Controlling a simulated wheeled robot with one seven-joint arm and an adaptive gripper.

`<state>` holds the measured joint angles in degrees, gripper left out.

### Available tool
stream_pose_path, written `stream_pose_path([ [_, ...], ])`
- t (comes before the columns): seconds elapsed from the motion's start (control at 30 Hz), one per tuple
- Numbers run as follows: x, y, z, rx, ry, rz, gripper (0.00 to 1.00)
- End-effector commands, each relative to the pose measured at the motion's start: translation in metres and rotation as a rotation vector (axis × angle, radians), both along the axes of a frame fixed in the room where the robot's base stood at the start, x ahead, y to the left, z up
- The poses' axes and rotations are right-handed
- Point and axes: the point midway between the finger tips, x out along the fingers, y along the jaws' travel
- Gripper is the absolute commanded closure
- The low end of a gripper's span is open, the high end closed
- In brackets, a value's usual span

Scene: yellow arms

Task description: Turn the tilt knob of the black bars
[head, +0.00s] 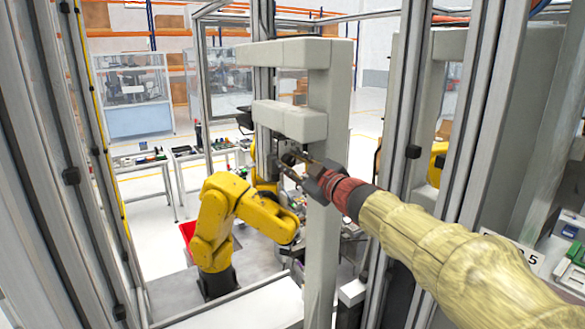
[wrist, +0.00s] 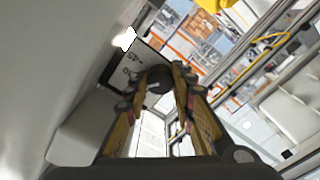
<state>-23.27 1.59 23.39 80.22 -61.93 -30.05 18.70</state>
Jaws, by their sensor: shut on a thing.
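In the wrist view, a dark round knob (wrist: 158,84) sits between the fingertips of my gripper (wrist: 157,92). Both yellow-sided fingers press in on it from the sides. In the head view, my gripper (head: 291,167) reaches in from the right, past the grey post, to dark parts just below the lower grey block. The knob is too small there to make out clearly, and I cannot tell the black bars apart from other dark parts.
A grey post (head: 322,210) with two block-like arms (head: 290,120) stands close beside my gripper. A yellow robot arm (head: 215,225) stands below and left. Metal frame posts (head: 420,130) flank the opening. A red bin (head: 188,234) lies beyond.

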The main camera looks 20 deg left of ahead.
Motion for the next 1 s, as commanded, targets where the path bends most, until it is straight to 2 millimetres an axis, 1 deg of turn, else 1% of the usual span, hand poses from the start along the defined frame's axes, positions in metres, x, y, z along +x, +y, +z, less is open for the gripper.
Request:
stream_pose_path([
  [0.33,0.0,0.0003,-0.0013,-0.089,-0.104,0.001,1.0],
  [0.87,0.0,0.0003,-0.001,-0.105,-0.121,0.0,1.0],
  [0.9,-0.0001,0.0003,-0.0011,-0.105,-0.12,0.001,0.74],
  [1.0,-0.0002,0.0003,-0.001,-0.104,-0.12,0.0,0.69],
])
